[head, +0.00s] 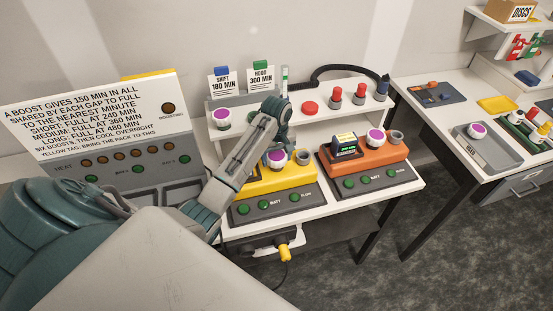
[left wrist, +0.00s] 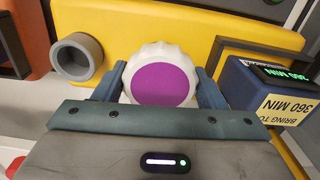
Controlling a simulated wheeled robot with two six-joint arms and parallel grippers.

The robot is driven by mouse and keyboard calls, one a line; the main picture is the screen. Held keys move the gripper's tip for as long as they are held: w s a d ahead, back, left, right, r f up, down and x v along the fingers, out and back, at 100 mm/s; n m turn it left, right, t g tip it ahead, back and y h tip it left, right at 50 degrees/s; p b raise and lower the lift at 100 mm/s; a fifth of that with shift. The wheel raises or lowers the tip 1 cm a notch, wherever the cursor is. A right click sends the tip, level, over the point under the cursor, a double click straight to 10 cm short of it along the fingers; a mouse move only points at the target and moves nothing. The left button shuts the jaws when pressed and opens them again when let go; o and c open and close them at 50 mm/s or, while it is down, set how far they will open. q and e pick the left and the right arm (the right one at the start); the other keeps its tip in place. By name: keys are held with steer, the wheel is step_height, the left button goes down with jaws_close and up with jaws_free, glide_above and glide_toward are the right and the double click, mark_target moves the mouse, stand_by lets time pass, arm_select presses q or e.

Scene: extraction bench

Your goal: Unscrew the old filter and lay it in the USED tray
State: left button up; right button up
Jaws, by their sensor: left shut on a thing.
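My left gripper (left wrist: 160,88) is shut on a filter (left wrist: 160,82) with a white ribbed rim and a purple top. It is over the yellow unit (left wrist: 125,25); I cannot tell whether the filter is still seated. A grey open cup (left wrist: 78,57) stands beside the filter. My right gripper is not in view.
A dark blue display box (left wrist: 265,88) stands close to the gripper. The orange unit (head: 375,158) stands right of the yellow one and bears another purple-topped filter (head: 362,142). A raised shelf (head: 325,128) lies behind.

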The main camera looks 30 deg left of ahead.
arm_select(q)
steer(key=o, duration=1.1)
